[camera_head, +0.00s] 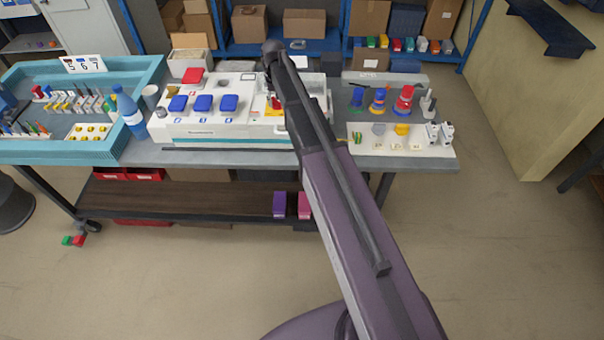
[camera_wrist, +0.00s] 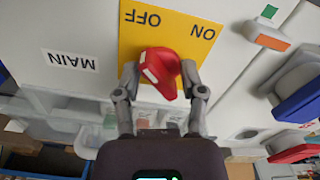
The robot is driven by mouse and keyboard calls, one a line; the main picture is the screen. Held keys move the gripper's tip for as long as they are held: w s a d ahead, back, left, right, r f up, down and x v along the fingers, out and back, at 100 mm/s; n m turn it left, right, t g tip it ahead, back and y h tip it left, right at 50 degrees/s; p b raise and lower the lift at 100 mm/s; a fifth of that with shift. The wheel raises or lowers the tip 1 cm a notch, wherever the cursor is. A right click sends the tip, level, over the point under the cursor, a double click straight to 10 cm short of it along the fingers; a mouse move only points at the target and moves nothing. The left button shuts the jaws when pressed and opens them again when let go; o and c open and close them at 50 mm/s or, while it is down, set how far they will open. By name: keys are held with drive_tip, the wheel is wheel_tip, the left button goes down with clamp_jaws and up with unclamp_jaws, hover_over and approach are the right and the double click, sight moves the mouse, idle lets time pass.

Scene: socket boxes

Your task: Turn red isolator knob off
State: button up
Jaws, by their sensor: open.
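The red isolator knob (camera_wrist: 163,68) sits on a yellow plate (camera_wrist: 130,36) in the wrist view. OFF and ON are printed on the plate, upside down in this view, with OFF at the upper left and ON at the upper right. White marks show on the knob's left side; I cannot tell which word it points to. My gripper (camera_wrist: 160,75) is open, with one finger on each side of the knob. Whether the fingers touch it is unclear. In the head view, part of the red knob (camera_head: 274,102) shows beside my arm, which hides my gripper.
A MAIN label (camera_wrist: 70,60) is beside the plate. The white socket box (camera_head: 240,128) carries blue covers (camera_head: 203,103) left of the knob. Red and blue plugs (camera_head: 404,99) stand on the right. A blue bottle (camera_head: 130,113) and a teal tray (camera_head: 100,145) are at the left.

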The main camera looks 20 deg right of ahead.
drive_tip(key=m, duration=0.6)
drive_tip(key=shift+a, duration=0.1)
drive_tip(key=m, duration=0.6)
drive_tip(key=shift+w+a, duration=0.1)
drive_tip(key=shift+w, duration=0.05)
wheel_tip(320, 180, up, 14)
drive_tip(key=p, duration=1.4)
drive_tip(key=s+f+n+b, duration=0.4)
drive_tip(key=s+f+b, duration=0.2)
drive_tip(key=s, duration=0.4)
drive_tip(key=s+f+n+b, duration=0.4)
drive_tip(key=s+f+b, duration=0.2)
drive_tip(key=s, duration=0.4)
drive_tip(key=s+f+n+b, duration=0.4)
drive_tip(key=s+f+b, duration=0.1)
drive_tip(key=s, duration=0.5)
drive_tip(key=shift+d+f+b, duration=0.2)
drive_tip(key=shift+f+b, duration=0.2)
drive_tip(key=shift+s, duration=0.1)
drive_tip(key=w+r+m+p, duration=0.4)
drive_tip(key=w+r+p, duration=0.2)
drive_tip(key=w, duration=0.4)
drive_tip(key=w+r+m+p, duration=0.4)
drive_tip(key=w+r+p, duration=0.1)
drive_tip(key=w, duration=0.5)
drive_tip(key=w+r+m+p, duration=0.4)
drive_tip(key=w+r+p, duration=0.2)
drive_tip(key=w, duration=0.4)
drive_tip(key=shift+w+r+p, duration=0.25)
drive_tip(key=shift+r+p, duration=0.05)
